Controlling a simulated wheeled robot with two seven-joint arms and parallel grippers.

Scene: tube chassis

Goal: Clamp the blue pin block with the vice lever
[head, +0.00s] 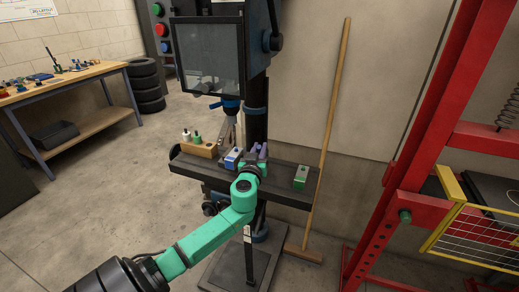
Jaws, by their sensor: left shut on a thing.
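The blue pin block (233,158) sits on the dark drill press table (283,187), just left of my left gripper and apart from its fingers. My left gripper (262,151) has purple-grey fingers and is at the middle of the table. It is shut on what seems to be the vice lever, which is mostly hidden by the fingers and wrist. The vice is also hard to make out behind my wrist. My right gripper is not in view.
A wooden block (199,150) with a white and a green piece stands at the table's left end. A green block (301,177) stands at its right end. The drill press head (208,58) hangs above. A broom (330,120) leans behind; a red frame (410,180) stands right.

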